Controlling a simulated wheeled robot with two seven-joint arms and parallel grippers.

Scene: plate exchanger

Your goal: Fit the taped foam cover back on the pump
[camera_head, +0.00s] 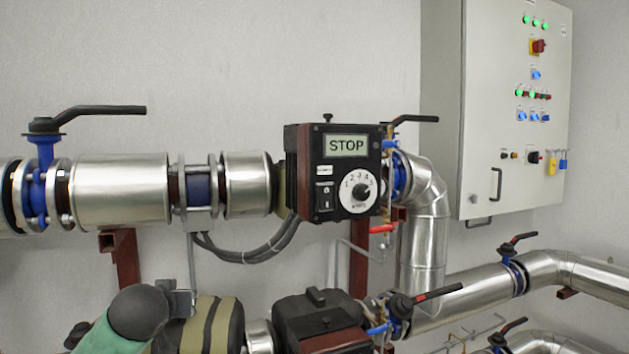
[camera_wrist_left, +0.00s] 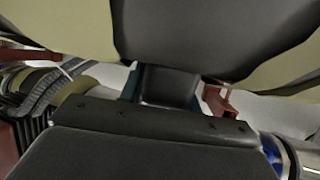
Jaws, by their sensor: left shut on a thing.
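The foam cover (camera_head: 222,324), olive with darker bands, is at the bottom of the head view, cut off by the frame edge. My left gripper (camera_head: 181,299) is at its upper left, shut on it; the fingertips are largely hidden. In the left wrist view a large olive and dark surface, seemingly the cover (camera_wrist_left: 280,72), fills the top. The upper pump has a black control box (camera_head: 340,168) reading STOP, with a dial and switch. A second dark pump housing (camera_head: 318,322) stands below it, right of the cover. My right gripper is not in view.
A metal-clad pipe (camera_head: 120,187) with a blue valve (camera_head: 43,165) and black lever runs left of the upper pump. Grey cables (camera_head: 262,250) hang below it. A light control cabinet (camera_head: 500,120) and lower pipes (camera_head: 470,283) are at the right. The wall above is clear.

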